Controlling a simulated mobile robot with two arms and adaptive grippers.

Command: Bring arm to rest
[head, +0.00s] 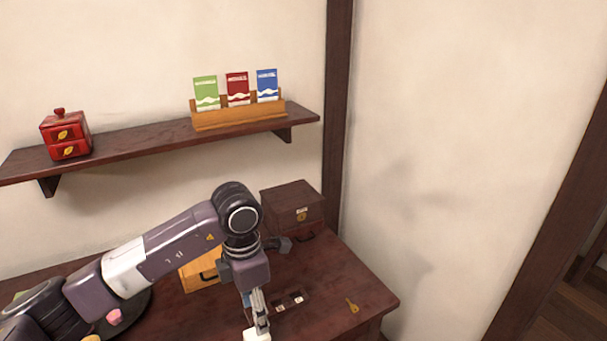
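My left arm comes in from the left over the dark wooden table (345,278) and bends down at the wrist. My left gripper (257,318) points down near the front of the table, close to the bottom edge of the view. A small whitish piece (257,335) shows at its tip; I cannot tell whether it is a fingertip or a held thing. The finger opening is not clear. My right gripper is not in view.
A dark box (292,205) stands at the back, and a yellow wooden box (199,273) is partly behind my arm. A dark tray (290,303) and a small golden thing (352,305) lie right of the gripper. A wall shelf (130,140) holds a red box (66,135) and a packet rack (238,118).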

